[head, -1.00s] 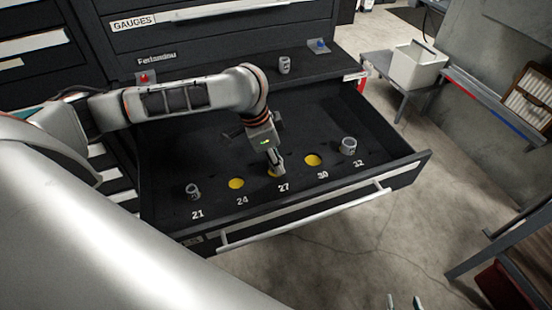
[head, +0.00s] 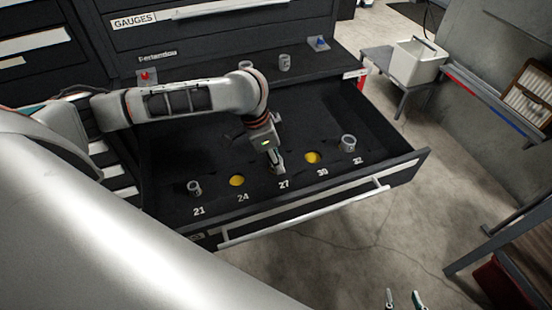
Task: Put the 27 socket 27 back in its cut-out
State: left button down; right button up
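My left gripper (head: 276,163) points down into the open drawer at the 27 label. It is shut on a small grey socket, the 27 socket (head: 278,170), largely hidden by the fingers. The socket is at the 27 cut-out, whose yellow floor does not show; I cannot tell how deep it sits. My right gripper (head: 403,300) shows only as two separated fingertips at the bottom edge, open and empty, away from the drawer.
The drawer (head: 330,195) has empty yellow cut-outs at 24 (head: 237,181) and 30 (head: 312,158). Sockets stand at 21 (head: 194,188) and 32 (head: 348,143). Two more sockets (head: 284,62) (head: 245,65) stand on the ledge behind. A grey bench (head: 385,75) stands right.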

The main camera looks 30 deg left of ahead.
pick_arm(q)
jog(key=shift+s+f+p, duration=0.3)
jog(key=shift+f+p, duration=0.25)
jog(key=shift+p, duration=0.15)
dwell(0.9)
jog(key=c, duration=1.6)
grip_release()
jog(key=shift+w+f, duration=0.1)
jog(key=shift+w, duration=0.15)
jog(key=shift+s, duration=0.1)
jog(key=v, duration=1.2)
jog(key=shift+r, duration=0.25)
